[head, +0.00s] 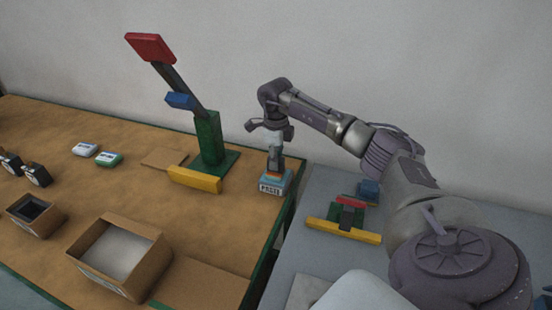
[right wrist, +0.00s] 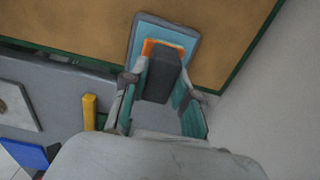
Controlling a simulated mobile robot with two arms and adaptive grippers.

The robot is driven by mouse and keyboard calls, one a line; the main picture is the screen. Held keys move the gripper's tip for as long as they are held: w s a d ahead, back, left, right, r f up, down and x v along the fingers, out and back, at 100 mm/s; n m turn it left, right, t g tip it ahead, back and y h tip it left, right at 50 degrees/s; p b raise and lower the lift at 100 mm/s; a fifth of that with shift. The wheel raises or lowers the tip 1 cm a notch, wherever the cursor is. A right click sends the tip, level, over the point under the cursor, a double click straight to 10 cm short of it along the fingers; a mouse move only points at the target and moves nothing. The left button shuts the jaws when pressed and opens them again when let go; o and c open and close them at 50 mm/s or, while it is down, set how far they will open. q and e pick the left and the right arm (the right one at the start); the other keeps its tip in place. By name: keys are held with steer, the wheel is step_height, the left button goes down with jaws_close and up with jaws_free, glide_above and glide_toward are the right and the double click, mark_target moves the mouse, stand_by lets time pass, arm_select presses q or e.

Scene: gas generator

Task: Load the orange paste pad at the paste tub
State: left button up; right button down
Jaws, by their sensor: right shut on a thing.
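The paste tub (head: 271,188) is a small blue box with a "PASTE" label, at the right edge of the brown table. In the right wrist view its blue-rimmed top (right wrist: 144,28) shows beyond my fingers. My right gripper (head: 273,145) points down above the tub, shut on the dark grey handle (right wrist: 161,82) of the orange paste pad (right wrist: 150,45). The pad's orange edge also shows at the tub's top in the head view (head: 275,174). Pad and tub overlap in both views; I cannot tell if they touch. My left gripper is not in view.
A green stand (head: 207,138) with a tilted arm and red top rises left of the tub, with a yellow bar (head: 195,179) before it. An open cardboard box (head: 150,252) stands at the front. A grey table (head: 310,260) with coloured parts lies right.

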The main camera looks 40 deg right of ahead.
stand_by(0.6)
step_height(320, 180, up, 7)
steer(key=p, duration=0.5)
steer(key=shift+p, duration=0.35)
stand_by(0.5)
